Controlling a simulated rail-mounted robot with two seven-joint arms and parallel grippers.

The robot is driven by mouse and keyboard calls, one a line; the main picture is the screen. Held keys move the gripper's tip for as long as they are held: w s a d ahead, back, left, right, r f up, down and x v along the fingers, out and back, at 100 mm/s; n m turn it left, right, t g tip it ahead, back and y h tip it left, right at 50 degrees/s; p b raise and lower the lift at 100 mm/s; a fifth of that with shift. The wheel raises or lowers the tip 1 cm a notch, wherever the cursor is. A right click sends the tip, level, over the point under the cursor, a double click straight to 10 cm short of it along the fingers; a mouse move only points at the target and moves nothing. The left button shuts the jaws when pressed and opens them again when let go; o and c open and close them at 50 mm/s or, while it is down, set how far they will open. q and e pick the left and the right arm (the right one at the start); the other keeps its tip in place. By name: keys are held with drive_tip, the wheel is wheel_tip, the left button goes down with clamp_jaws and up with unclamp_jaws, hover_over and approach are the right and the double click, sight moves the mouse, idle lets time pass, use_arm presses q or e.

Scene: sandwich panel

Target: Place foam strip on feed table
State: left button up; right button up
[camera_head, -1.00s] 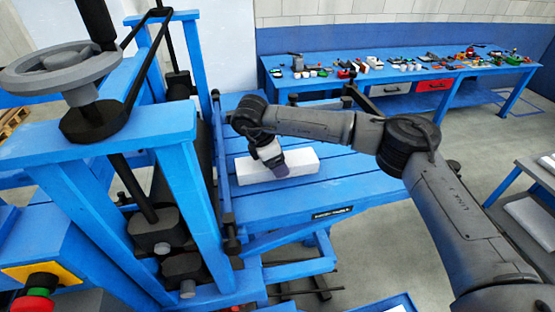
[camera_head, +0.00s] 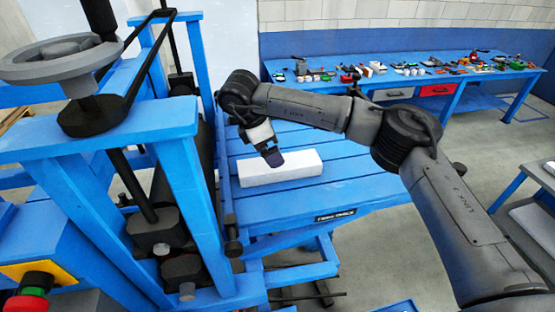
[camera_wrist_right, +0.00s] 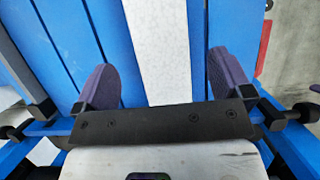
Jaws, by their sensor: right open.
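The white foam strip (camera_head: 292,170) lies flat on the blue slatted feed table (camera_head: 340,190), beside the machine frame. My right gripper (camera_head: 273,157) is open and empty, above the strip's far edge in the head view. In the right wrist view, the strip (camera_wrist_right: 163,40) runs between the two spread purple fingers (camera_wrist_right: 165,70), with gaps on both sides. The gripper looks clear of the strip, though its exact height is hard to tell. My left gripper is not in view.
The blue machine frame (camera_head: 180,190) with its grey handwheel (camera_head: 60,60) stands at the left. A blue workbench (camera_head: 470,75) with many small items is at the back. A side rack (camera_head: 535,215) is at the right edge. The feed table's right part is clear.

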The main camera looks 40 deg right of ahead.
drive_tip(key=shift+v, duration=2.95)
